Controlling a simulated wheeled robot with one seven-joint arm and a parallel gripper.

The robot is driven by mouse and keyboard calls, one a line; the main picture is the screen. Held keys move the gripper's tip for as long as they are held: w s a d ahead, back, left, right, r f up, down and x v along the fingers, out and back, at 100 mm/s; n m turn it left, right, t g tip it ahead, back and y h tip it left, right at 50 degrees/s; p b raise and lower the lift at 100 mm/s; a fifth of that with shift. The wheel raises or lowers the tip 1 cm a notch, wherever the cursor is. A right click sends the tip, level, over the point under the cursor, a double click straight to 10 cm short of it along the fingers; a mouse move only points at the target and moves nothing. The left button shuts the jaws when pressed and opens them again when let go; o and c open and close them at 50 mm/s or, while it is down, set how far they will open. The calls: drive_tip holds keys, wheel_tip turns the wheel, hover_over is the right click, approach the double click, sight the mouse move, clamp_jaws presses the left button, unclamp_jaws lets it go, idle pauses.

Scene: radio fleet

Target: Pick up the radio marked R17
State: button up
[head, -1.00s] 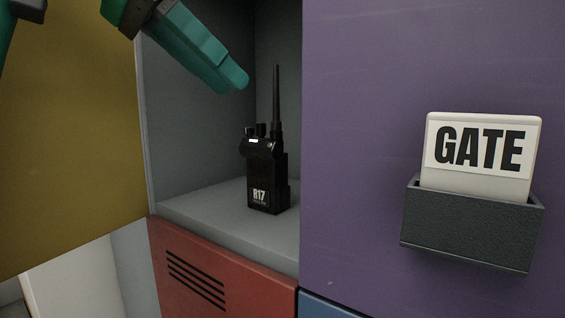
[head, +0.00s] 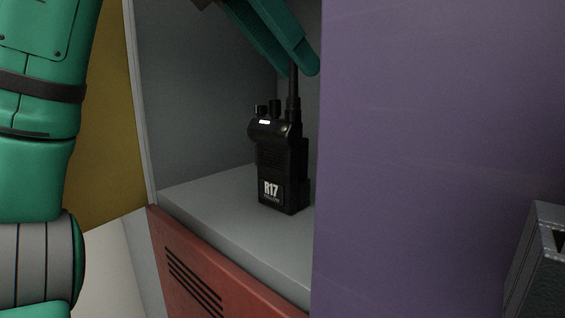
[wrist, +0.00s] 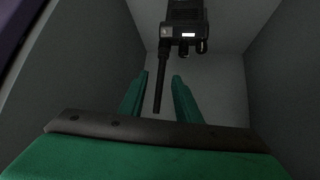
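The black radio marked R17 (head: 282,165) stands upright on the grey shelf of an open locker compartment, its label facing out. In the wrist view the radio (wrist: 186,18) is at the top, its antenna pointing down the picture. My gripper (head: 298,71) is at the antenna's upper part, above the radio's body. In the wrist view my gripper (wrist: 159,76) is open, with the antenna showing between its two green fingers. I cannot tell whether a finger touches the antenna. The antenna's tip is hidden behind the fingers in the head view.
A purple door (head: 430,150) closes off the right side of the opening. A dark holder (head: 540,265) is at the right edge. A yellow panel (head: 105,160) is on the left, and a red vented door (head: 215,275) is below. The shelf (head: 210,195) left of the radio is clear.

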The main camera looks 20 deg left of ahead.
sight(281, 123)
drive_tip(key=x, duration=0.5)
drive_tip(key=shift+a, duration=0.1)
drive_tip(key=c, duration=0.6)
drive_tip(key=shift+d, duration=0.25)
clamp_jaws()
drive_tip(key=shift+a, duration=0.1)
idle(0.4)
